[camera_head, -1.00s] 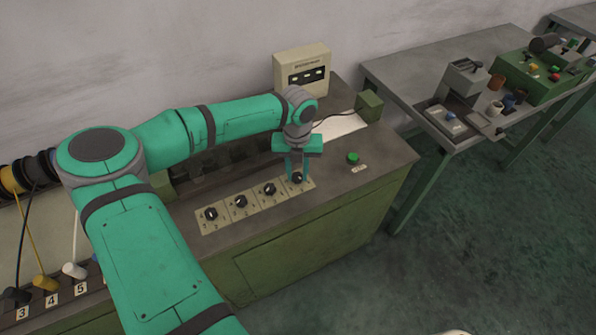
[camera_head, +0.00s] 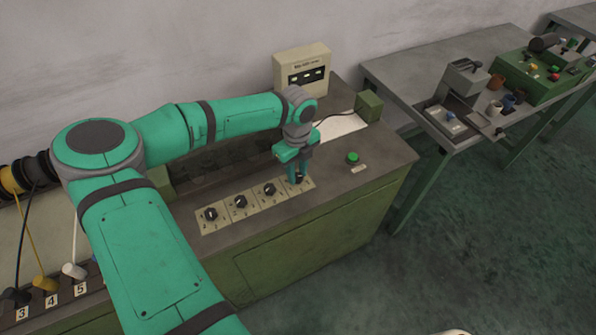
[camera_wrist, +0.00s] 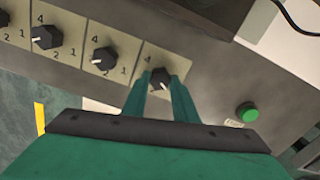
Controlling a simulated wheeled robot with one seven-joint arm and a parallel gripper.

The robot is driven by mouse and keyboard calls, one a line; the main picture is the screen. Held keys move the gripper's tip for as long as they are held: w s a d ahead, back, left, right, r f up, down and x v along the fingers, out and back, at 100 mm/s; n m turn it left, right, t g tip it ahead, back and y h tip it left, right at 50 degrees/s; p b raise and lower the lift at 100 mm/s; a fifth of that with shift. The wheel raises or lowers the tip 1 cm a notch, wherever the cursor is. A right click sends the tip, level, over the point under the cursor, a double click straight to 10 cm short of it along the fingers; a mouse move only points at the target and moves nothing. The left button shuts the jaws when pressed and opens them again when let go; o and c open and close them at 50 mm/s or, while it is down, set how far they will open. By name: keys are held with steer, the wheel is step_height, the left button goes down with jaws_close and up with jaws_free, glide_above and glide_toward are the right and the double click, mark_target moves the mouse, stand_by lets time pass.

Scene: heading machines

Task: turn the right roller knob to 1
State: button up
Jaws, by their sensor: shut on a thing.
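The right roller knob (camera_wrist: 160,79) is a black knob with a white pointer mark on a beige numbered plate (camera_wrist: 152,52), the rightmost of a row. In the head view the knob is mostly hidden by my fingers. My gripper (camera_head: 297,180) points down at it, and its two green fingers are shut on the knob's sides. The wrist view shows the fingertips (camera_wrist: 161,84) on either side of the knob. A "4" shows on the plate; the other numbers near this knob are hidden by the fingers.
Three similar black knobs (camera_head: 269,189) (camera_head: 240,201) (camera_head: 211,214) stand in the row to the left. A green button (camera_head: 352,158) is to the right, with bare panel between. A beige box (camera_head: 301,72) stands behind. A side table (camera_head: 400,75) is further right.

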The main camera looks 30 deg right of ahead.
mark_target(297, 177)
stand_by(0.3)
steer(key=o, duration=1)
steer(key=shift+o, duration=0.2)
steer(key=shift+r, duration=0.1)
step_height(297, 177, up, 11)
steer(key=shift+s+a, duration=0.1)
